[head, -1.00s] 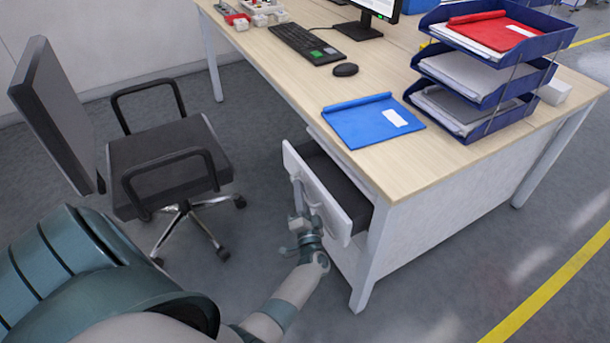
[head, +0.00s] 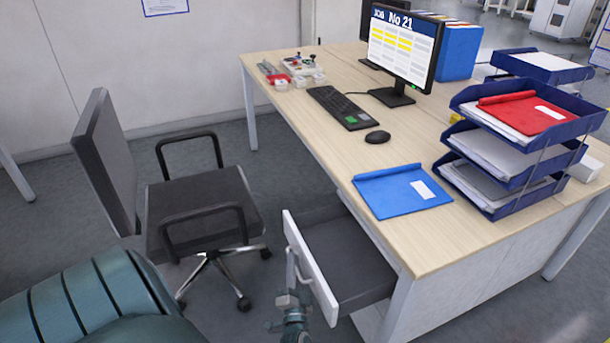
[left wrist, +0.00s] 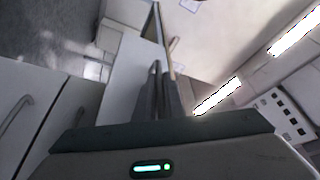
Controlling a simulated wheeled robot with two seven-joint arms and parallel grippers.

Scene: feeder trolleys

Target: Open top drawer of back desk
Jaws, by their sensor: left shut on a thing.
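The top drawer (head: 350,262) of the wooden-topped desk (head: 440,237) is pulled far out, and its grey inside shows empty. Its white front (head: 303,258) carries a pale bar handle (head: 291,268). My left gripper (head: 291,292) is at this handle, low in the head view, and is shut on it. In the left wrist view the dark fingers (left wrist: 159,92) are close together, and the grip itself is hard to see. White fronts with bar handles (left wrist: 14,120) show at the left there. My right gripper is not in view.
An office chair (head: 200,205) stands left of the drawer, with a strip of floor between. On the desk are a blue folder (head: 390,197), a keyboard (head: 338,108), a mouse (head: 377,137), a monitor (head: 405,52) and stacked blue trays (head: 520,170).

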